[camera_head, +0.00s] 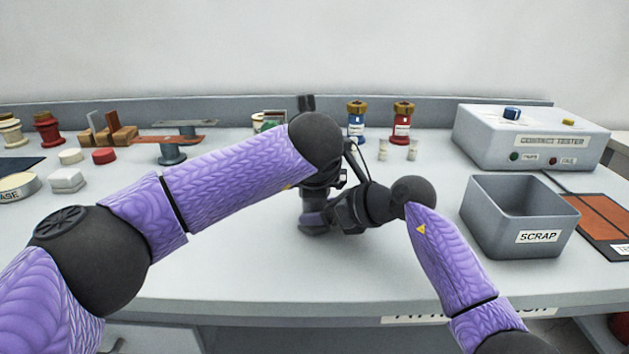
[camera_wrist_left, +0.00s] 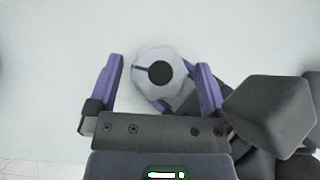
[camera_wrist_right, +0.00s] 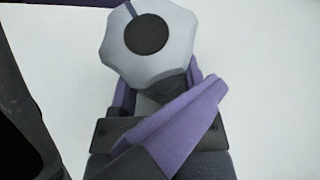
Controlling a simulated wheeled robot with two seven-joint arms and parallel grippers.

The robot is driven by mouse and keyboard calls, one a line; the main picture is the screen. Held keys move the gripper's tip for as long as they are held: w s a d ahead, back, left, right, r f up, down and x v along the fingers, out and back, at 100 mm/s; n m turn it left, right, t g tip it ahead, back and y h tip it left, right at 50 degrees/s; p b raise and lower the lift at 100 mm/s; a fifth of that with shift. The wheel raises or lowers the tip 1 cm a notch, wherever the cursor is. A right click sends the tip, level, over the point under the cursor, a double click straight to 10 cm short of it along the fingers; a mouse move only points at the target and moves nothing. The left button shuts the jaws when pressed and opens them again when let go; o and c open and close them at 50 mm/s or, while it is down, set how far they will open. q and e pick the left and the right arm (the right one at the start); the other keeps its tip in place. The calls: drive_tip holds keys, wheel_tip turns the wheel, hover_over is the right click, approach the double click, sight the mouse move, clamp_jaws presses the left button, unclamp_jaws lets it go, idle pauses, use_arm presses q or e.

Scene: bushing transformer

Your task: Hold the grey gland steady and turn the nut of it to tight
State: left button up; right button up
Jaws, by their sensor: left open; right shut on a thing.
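The grey gland shows from above in the left wrist view, its lobed nut (camera_wrist_left: 145,82) with a dark round centre and a dark line on its rim. The nut also shows in the right wrist view (camera_wrist_right: 170,60). My left gripper (camera_wrist_left: 156,68) is open, its purple fingers on either side of the nut with visible gaps. My right gripper (camera_head: 314,215) is shut on the gland below the nut; its contact is partly hidden by a purple finger crossing in front in the right wrist view. In the head view my arms and hands hide most of the gland.
A grey SCRAP bin (camera_head: 488,222) stands right of my right arm, with a contact tester (camera_head: 480,145) behind it. Blue (camera_head: 356,127) and red (camera_head: 402,128) bushings stand at the back. Several small parts lie at the left. The bench front is clear.

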use_arm(q)
drive_tip(key=c, duration=1.2)
drive_tip(key=shift+o, duration=0.2)
drive_tip(key=shift+a+m+g+h, duration=0.15)
drive_tip(key=shift+m+g+h, duration=0.45)
drive_tip(key=shift+m+h, duration=2)
drive_tip(key=shift+m+y, duration=0.3)
drive_tip(key=shift+m, duration=0.2)
drive_tip(key=o, duration=1.2)
drive_tip(key=shift+c, duration=0.2)
